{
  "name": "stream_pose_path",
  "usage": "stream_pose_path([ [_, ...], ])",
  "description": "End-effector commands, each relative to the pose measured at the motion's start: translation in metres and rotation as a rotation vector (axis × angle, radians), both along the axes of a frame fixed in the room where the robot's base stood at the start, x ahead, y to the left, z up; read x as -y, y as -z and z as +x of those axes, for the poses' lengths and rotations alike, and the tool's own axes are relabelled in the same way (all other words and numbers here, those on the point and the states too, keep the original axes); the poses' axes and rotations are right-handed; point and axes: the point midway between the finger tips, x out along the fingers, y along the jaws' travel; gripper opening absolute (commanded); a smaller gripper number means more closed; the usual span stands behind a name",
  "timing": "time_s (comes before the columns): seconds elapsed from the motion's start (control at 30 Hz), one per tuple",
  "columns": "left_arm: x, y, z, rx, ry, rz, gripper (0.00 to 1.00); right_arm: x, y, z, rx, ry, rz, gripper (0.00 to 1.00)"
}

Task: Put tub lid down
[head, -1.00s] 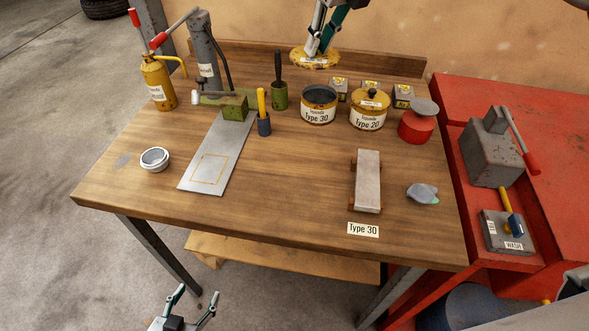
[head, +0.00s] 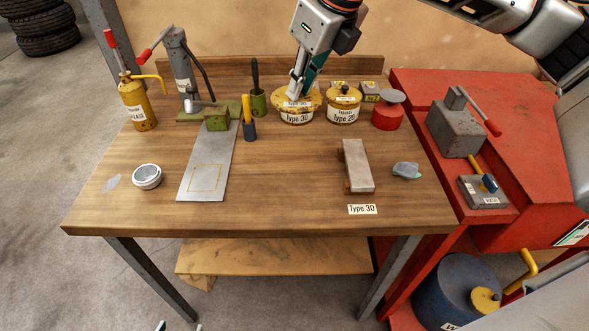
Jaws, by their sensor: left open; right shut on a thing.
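The yellow tub lid (head: 311,98) is in my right gripper (head: 297,92), which comes down from above and is shut on it. The lid lies level over the mouth of the Type 30 tub (head: 297,117) and hides its dark opening. I cannot tell whether it is fully seated or just above the rim. The Type 20 tub (head: 343,112) stands close to the right with its own lid on. My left gripper (head: 179,327) shows only its open fingertips at the bottom edge, in front of and below the table.
A red tin (head: 388,115) stands to the right. The middle of the wooden table (head: 280,180) is clear.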

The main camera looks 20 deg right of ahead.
Motion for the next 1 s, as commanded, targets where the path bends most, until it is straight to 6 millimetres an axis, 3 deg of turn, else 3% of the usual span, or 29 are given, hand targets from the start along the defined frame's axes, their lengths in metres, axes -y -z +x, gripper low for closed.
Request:
stream_pose_path([
  [0.6,0.001,0.004,-0.001,-0.004,0.0,-0.002,0.56,0.0,0.138,-0.001,-0.005,-0.001,-0.001,0.0],
  [1.0,0.001,0.005,-0.001,-0.004,0.0,-0.002,0.56,0.0,0.173,-0.001,-0.004,0.0,-0.001,0.0],
])
